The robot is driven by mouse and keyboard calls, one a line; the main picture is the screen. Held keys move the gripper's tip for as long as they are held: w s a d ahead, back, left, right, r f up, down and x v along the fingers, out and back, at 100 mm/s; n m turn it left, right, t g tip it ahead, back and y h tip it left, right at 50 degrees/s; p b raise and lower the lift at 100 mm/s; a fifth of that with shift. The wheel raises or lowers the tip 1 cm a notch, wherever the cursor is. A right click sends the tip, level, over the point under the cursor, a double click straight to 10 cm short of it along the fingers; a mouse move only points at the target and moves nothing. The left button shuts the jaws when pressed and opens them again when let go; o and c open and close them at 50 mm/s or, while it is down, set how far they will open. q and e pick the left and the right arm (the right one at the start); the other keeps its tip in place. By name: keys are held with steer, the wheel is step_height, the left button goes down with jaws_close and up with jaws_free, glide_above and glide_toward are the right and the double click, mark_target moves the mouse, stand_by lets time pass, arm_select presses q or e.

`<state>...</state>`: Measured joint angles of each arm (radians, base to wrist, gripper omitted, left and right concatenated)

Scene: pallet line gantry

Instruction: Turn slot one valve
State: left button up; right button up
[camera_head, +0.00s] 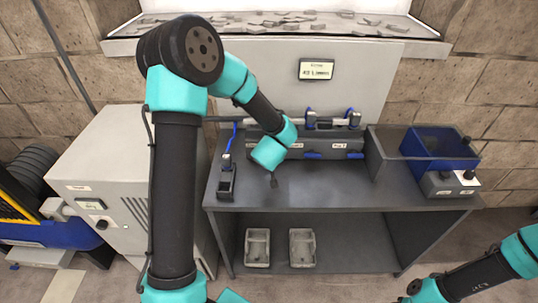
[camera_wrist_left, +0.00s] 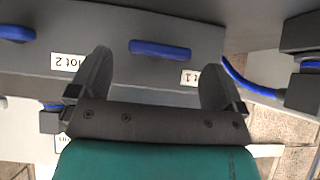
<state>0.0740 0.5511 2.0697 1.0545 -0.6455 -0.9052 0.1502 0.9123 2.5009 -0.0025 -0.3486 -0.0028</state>
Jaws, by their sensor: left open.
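The slot one valve shows in the left wrist view as a flat blue handle (camera_wrist_left: 160,48) on a grey block, beside the "Slot 1" label (camera_wrist_left: 190,78); this view is upside down. My left gripper (camera_wrist_left: 156,60) is open and empty, its two fingers either side of the handle in the picture. I cannot tell how far short of the handle they are. In the head view my left wrist covers the slot one handle on the grey slot block (camera_head: 330,140). At bottom right my right arm's dark end (camera_head: 412,287) is partly cut off, its jaws unclear.
The slot two handle (camera_wrist_left: 15,33) is at the wrist view's left edge. A blue hose (camera_wrist_left: 245,85) runs beside the right finger. On the bench (camera_head: 400,188), a small dark stand (camera_head: 227,180) is left and a blue bin (camera_head: 440,146) right. The front bench top is mostly clear.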

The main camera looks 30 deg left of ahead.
arm_select(q)
steer(key=shift+x, duration=0.8)
steer(key=shift+c, duration=0.3)
steer(key=c, duration=0.9)
steer(key=shift+o, duration=0.2)
steer(key=shift+s+h, duration=0.1)
steer(key=shift+h, duration=0.3)
steer(key=shift+s+a+f+n+t+h, duration=0.1)
steer(key=shift+a+n+t+h, duration=0.15)
steer(key=shift+n+t+h, duration=0.65)
steer(key=shift+s+a+f+n+t+h, duration=0.1)
steer(key=shift+a+n+t+h, duration=0.05)
steer(key=shift+n+t+h, duration=0.45)
steer(key=shift+s+a+f+n+t+h, duration=0.1)
steer(key=shift+n+t+h, duration=0.2)
steer(key=shift+t+h, duration=0.35)
steer(key=shift+h, duration=0.25)
